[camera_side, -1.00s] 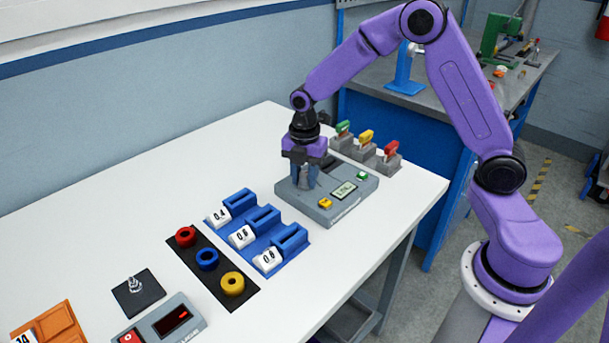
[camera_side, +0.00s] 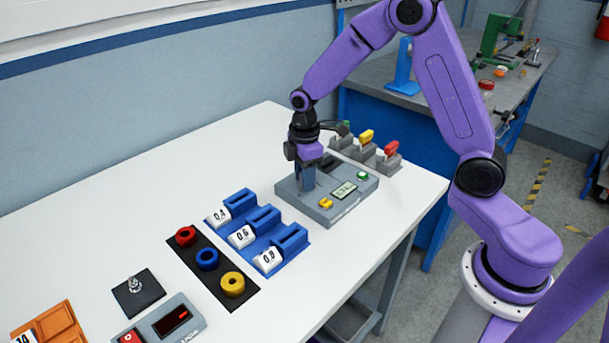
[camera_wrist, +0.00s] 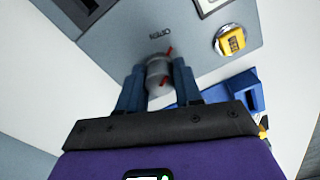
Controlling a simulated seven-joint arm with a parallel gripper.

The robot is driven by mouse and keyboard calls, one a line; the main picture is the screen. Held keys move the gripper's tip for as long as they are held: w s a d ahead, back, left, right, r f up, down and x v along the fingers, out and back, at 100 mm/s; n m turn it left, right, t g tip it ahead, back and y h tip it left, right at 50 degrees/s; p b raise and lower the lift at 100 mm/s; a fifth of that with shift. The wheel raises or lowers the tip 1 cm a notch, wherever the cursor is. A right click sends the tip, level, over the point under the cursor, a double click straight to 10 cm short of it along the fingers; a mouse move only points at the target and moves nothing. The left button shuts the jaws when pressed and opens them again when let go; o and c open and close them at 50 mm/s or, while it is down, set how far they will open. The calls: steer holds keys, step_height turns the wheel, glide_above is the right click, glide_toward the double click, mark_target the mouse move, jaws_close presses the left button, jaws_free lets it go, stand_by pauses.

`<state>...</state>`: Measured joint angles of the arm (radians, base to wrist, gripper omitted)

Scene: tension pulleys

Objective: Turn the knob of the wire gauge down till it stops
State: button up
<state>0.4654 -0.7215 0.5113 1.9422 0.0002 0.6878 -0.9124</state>
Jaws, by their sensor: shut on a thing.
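The wire gauge (camera_side: 340,207) is a grey box with a small display (camera_side: 344,190), a yellow button (camera_side: 326,203) and a green button (camera_side: 362,176). My gripper (camera_side: 307,188) points straight down over its near left part. The wrist view shows the grey round knob (camera_wrist: 158,76) between the two blue fingers, which are shut on it. The knob has red marks; one points beside the printed word OPEN on the gauge's top (camera_wrist: 195,50). The fingers hide the knob in the side view. The display is too small to read.
A blue rack (camera_side: 266,230) with number-tagged slots stands left of the gauge. A black strip (camera_side: 215,268) holds red, blue and yellow rings. Several grey blocks with coloured clips (camera_side: 366,146) stand behind the gauge. The white table is clear at the back left.

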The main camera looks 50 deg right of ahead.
steer(key=m, duration=0.5)
steer(key=shift+m, duration=0.3)
steer(key=m, duration=0.5)
steer(key=shift+m, duration=0.3)
steer(key=m, duration=1)
steer(key=shift+m, duration=0.3)
steer(key=o, duration=1)
steer(key=shift+o, duration=0.2)
step_height(320, 180, up, 18)
steer(key=shift+f, duration=0.25)
